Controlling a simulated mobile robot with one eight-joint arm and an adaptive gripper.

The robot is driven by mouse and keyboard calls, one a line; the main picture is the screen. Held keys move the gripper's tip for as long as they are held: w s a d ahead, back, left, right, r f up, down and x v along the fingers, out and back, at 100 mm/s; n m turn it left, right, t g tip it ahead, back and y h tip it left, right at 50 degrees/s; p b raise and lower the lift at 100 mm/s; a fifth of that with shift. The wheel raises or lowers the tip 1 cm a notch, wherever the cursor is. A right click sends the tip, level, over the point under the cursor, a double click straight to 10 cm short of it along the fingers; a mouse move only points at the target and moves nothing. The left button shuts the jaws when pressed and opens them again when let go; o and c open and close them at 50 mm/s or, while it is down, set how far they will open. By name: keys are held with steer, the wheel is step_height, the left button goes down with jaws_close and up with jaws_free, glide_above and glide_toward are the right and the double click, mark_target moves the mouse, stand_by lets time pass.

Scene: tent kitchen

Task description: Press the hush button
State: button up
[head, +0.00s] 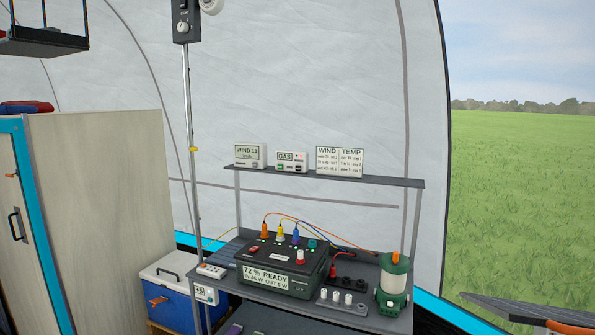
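A small white box labelled GAS (291,162) stands on the upper grey shelf, between two other white units. It has a small display, a green patch at its lower left and small dark marks at its right. No button marked hush can be read in this view; the lettering is too small. A round white device (211,5) is partly cut off at the top edge, beside a dark box on the pole. My gripper is not in view.
A WIND display (250,156) and a WIND/TEMP board (339,161) flank the GAS box. Below, the grey bench (262,295) holds a power station (284,266) with coloured cables and a green lantern (393,285). A pole (189,130) rises at left.

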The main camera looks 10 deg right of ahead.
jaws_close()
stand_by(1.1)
